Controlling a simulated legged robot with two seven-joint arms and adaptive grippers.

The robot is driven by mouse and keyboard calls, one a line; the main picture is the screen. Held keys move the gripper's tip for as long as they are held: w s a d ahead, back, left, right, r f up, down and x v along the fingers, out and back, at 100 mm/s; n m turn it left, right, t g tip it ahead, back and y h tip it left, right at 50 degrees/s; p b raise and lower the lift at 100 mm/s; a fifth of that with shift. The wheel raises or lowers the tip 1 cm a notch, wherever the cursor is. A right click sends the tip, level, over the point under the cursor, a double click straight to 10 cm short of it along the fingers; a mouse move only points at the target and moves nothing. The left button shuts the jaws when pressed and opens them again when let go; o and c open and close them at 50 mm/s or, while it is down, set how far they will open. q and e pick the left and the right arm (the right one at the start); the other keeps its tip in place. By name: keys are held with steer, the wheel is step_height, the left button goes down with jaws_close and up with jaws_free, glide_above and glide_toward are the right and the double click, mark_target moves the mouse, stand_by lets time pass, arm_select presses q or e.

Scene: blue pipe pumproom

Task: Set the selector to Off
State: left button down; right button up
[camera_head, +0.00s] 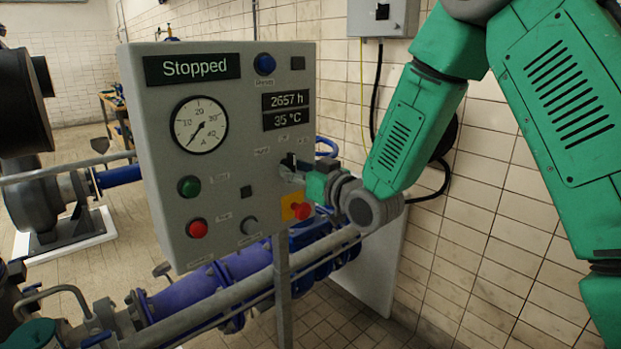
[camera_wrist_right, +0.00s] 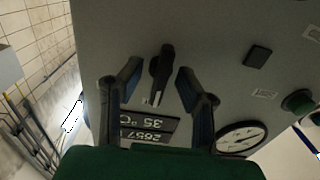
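The grey control panel (camera_head: 240,95) stands in the middle of the head view, its display (camera_head: 192,68) reading "Stopped". The selector (camera_head: 289,159) is a dark knob on the panel's right side, partly hidden by my right gripper (camera_head: 292,173). In the right wrist view the selector (camera_wrist_right: 162,72) is a black bar, nearly upright in the picture. My right gripper's two fingers (camera_wrist_right: 158,78) are spread, one on each side of it, with gaps visible. The selector's position labels are too small to read. My left gripper is not in view.
A red button on a yellow plate (camera_head: 296,208) sits just below my right gripper. Green (camera_head: 189,187) and red (camera_head: 197,229) buttons are lower left on the panel. Blue pipework (camera_head: 215,285) runs behind and below. A tiled wall (camera_head: 480,210) is on the right.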

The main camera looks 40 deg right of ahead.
steer(key=s, duration=1)
steer(key=shift+s+d, duration=0.25)
steer(key=shift+d, duration=0.2)
steer(key=shift+f, duration=0.1)
steer(key=s+a+f+g+b, duration=0.2)
steer(key=f+g, duration=0.1)
steer(key=f, duration=0.7)
steer(key=s+a+f+g+b, duration=0.2)
steer(key=s+f+g, duration=0.1)
steer(key=f, duration=0.8)
steer(key=s+a+f+g+b, duration=0.1)
steer(key=s+f+g+b, duration=0.15)
steer(key=f, duration=0.75)
steer(key=s+a+f+g+b, duration=0.2)
steer(key=s+f+g, duration=0.2)
steer(key=s+f, duration=0.5)
steer(key=s+a+f+g+h+b, duration=0.1)
steer(key=s+f+g, duration=0.4)
steer(key=s+f, duration=0.5)
steer(key=shift+s+a+f+b, duration=0.3)
steer(key=shift+s+a+b, duration=0.35)
steer(key=shift+a, duration=0.5)
